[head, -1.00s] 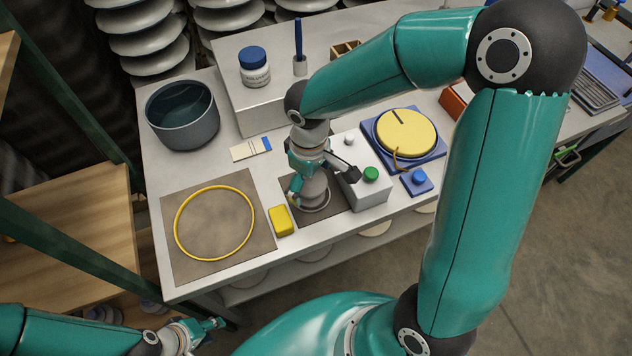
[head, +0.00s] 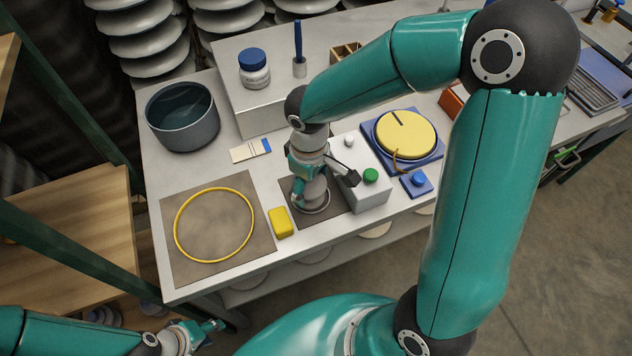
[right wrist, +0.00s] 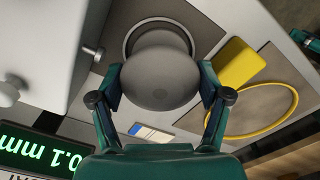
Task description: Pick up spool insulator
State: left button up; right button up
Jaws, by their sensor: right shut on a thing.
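The spool insulator (right wrist: 158,75) is a grey, round-topped piece between the two fingers of my right gripper (right wrist: 160,95) in the right wrist view. The fingers touch it on both sides, so the gripper is shut on it. In the head view the insulator (head: 313,194) stands upright on a dark mat, in a pale ring at its foot, partly hidden by my right gripper (head: 308,178). I cannot tell whether it has left the mat. My left gripper (head: 208,328) is at the lower left, off the table; its fingers are too small to judge.
A dark pot (head: 160,137) and a raised shelf with a jar (head: 254,75) are behind.

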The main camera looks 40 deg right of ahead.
jog(key=shift+r, duration=0.1)
notch_tip(320, 180, up, 20)
jog(key=p, duration=0.1)
dwell(0.4)
dwell(0.9)
